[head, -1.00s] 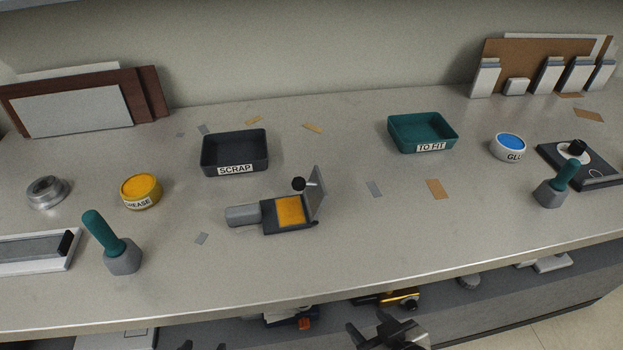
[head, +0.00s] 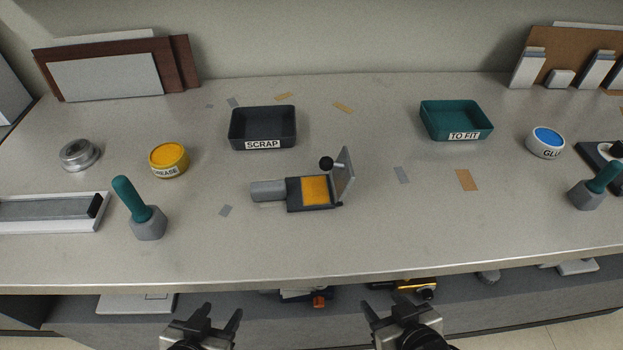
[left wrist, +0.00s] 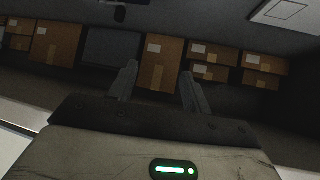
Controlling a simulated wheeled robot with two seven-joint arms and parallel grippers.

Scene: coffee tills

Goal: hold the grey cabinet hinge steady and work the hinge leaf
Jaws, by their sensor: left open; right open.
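The grey cabinet hinge (head: 268,191) lies on the bench near the middle of the head view. It has a rounded grey end at left and a dark plate with an orange pad (head: 315,191). Its hinge leaf (head: 344,174) stands up at the right end, tilted, with a black knob (head: 326,163) on its left side. My left gripper (head: 222,314) is open and empty, below the bench's front edge. It also shows open in the left wrist view (left wrist: 156,82). My right gripper (head: 388,312) is open and empty, also below the front edge. Neither touches the hinge.
Behind the hinge stand a dark SCRAP tray (head: 291,131) and a teal TO FIT tray (head: 487,130). A yellow grease tin (head: 168,158) and a teal-handled tool (head: 148,222) are at left. The bench (head: 290,255) is clear in front of the hinge. Cartons (left wrist: 163,65) show in the left wrist view.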

